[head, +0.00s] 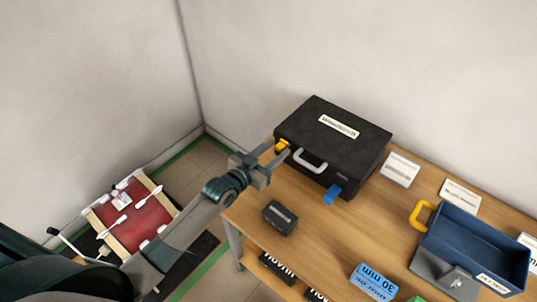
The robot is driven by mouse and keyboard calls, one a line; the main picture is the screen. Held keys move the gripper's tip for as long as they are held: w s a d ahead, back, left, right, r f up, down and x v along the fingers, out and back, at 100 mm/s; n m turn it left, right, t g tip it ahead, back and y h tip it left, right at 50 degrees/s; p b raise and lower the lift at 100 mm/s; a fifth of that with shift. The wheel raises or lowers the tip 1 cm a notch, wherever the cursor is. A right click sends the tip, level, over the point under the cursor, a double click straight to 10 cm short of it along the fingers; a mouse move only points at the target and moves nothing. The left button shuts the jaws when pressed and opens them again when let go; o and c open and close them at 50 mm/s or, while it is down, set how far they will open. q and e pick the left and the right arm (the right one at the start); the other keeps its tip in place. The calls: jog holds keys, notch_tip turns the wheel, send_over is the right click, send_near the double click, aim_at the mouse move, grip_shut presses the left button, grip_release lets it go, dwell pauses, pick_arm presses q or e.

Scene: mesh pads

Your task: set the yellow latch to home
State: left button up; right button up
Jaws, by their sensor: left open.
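A black case (345,150) with a white label and a pale handle (309,161) lies closed on the wooden table. A yellow latch (282,146) sits at the left end of its front side. A blue latch (332,193) sits at the right end of that side and hangs down. My left gripper (273,164) is open, just in front of the yellow latch and very close to it. I cannot tell whether they touch. My right gripper is not in view.
A small black box (280,218) stands on the table in front of the case. White cards (399,170) lie to the right. A blue bin (478,248) with a yellow handle and a blue box (374,283) are at the right. A red-topped cart (133,219) is at the left.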

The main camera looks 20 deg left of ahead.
pick_arm(q)
jog(key=shift+s, duration=0.1)
jog(key=shift+s+a, duration=0.25)
jog(key=shift+s, duration=0.3)
jog(key=b+v, duration=0.4)
jog(key=v, duration=1.2)
jog(key=shift+d+r, duration=0.1)
